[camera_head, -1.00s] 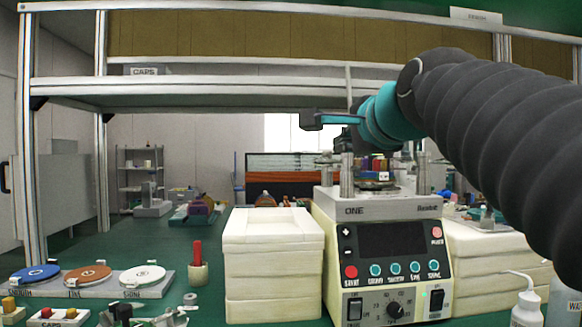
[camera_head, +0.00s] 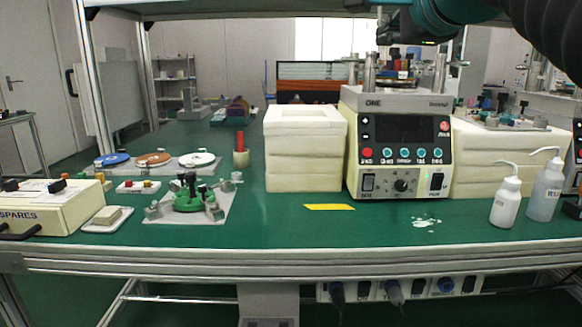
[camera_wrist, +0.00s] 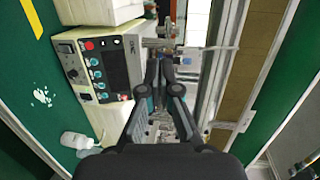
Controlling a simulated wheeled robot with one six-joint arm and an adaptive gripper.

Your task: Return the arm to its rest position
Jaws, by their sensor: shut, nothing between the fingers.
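My gripper (camera_wrist: 161,60) shows in the wrist view with its two dark fingers closed together, holding nothing. In the head view my gripper (camera_head: 384,30) hangs at the top edge, partly cut off, above the lapping machine. My arm comes in from the upper right corner, black-sleeved with a teal joint. The lapping machine (camera_head: 405,130), marked ONE, stands on the green bench with its dark display and knobs facing me. It also shows in the wrist view (camera_wrist: 99,70), on the left of the fingers.
White foam blocks (camera_head: 305,150) flank the machine. Two wash bottles (camera_head: 507,200) stand at the right. A yellow strip (camera_head: 330,207) and a white spill (camera_head: 426,222) lie in front. A tray with a green fixture (camera_head: 190,205) and a SPARES box (camera_head: 45,210) sit left. Frame posts rise behind.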

